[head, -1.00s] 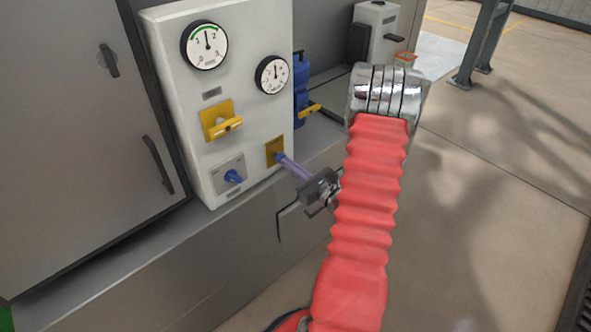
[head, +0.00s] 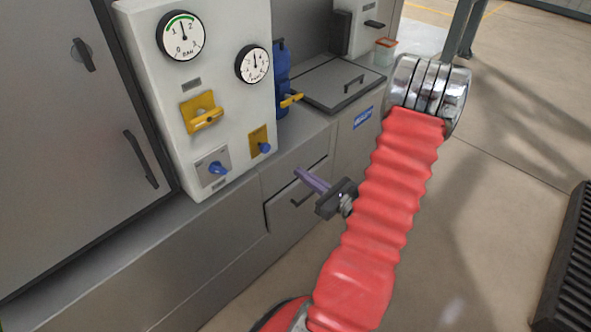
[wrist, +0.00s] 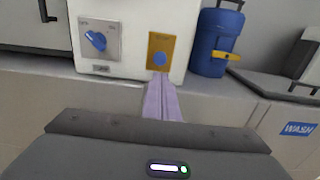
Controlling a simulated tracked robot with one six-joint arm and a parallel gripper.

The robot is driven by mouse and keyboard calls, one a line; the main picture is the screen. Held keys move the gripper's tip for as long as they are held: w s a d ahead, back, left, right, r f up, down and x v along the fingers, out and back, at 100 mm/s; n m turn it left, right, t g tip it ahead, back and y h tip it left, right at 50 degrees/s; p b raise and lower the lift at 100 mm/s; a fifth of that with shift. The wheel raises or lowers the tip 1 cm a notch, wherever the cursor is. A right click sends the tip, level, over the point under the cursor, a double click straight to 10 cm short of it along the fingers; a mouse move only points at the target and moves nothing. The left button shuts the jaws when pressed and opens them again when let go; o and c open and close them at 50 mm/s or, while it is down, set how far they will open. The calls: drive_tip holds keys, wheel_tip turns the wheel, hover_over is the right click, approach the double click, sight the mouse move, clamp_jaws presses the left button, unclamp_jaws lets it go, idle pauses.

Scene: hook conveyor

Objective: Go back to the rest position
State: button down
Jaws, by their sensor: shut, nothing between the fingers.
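My gripper (head: 312,181) is in the middle of the head view, its purple fingers together with nothing between them. It is in free air in front of the grey cabinet, apart from the white control panel (head: 225,95). The wrist view shows the closed fingers (wrist: 162,100) pointing toward the panel's lower edge, below a blue knob on a yellow plate (wrist: 161,50). That same knob (head: 264,148) shows in the head view, clear of the fingers.
The panel carries two gauges (head: 181,36), a yellow handle (head: 203,113) and another blue knob (head: 217,168). A blue canister (head: 282,82) stands right of it. A grey lid (head: 335,83) lies beyond. Open floor (head: 500,170) is at right; a dark grate (head: 572,265) edges it.

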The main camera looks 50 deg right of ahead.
drive_tip(key=shift+s, duration=0.65)
